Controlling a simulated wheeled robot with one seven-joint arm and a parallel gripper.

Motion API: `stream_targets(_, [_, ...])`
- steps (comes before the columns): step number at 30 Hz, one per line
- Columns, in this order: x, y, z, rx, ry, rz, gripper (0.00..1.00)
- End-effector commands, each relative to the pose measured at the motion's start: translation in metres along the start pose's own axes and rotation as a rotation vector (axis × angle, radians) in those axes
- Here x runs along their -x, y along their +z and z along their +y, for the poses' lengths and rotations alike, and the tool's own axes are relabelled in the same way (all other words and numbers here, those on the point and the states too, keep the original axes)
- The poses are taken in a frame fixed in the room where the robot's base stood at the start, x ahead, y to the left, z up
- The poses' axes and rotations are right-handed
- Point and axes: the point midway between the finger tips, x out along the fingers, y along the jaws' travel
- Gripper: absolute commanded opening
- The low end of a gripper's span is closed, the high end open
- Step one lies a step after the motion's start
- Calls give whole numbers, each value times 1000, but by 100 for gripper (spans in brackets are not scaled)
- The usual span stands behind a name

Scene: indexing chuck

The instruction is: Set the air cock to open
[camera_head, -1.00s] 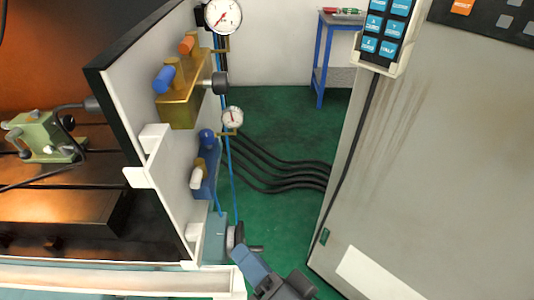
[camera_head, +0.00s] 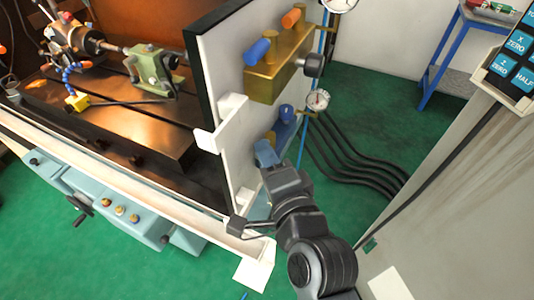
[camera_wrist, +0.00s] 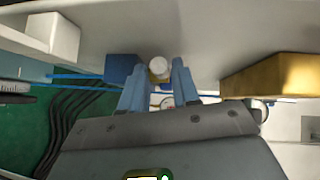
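A brass block (camera_head: 275,72) on the white panel carries an orange lever (camera_head: 292,17) and a blue lever (camera_head: 257,51). Below it a blue block (camera_head: 283,132) carries a blue knob (camera_head: 286,113). I cannot tell by label which is the air cock. My gripper (camera_head: 265,153) is in front of the blue block and hides part of it. In the wrist view my gripper (camera_wrist: 157,82) is open, with a white-capped knob on a brass stem (camera_wrist: 158,67) between its two fingers, apart from both. The blue block (camera_wrist: 122,68) is left of it, the brass block (camera_wrist: 268,76) right.
Small gauges (camera_head: 317,99) and blue hoses run beside the panel (camera_head: 240,150). Black hoses (camera_head: 350,160) cross the green floor. A grey cabinet (camera_head: 450,190) stands at the right. The machine table (camera_head: 110,125) lies left of the panel, with a white bracket (camera_head: 231,122) on the panel's edge.

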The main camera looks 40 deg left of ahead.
Motion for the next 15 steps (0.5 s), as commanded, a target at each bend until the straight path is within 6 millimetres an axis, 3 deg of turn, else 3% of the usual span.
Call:
stream_targets(10, [-4, 0, 0, 1, -1, 1, 29])
stream_targets(15, [-4, 0, 0, 1, -1, 1, 13])
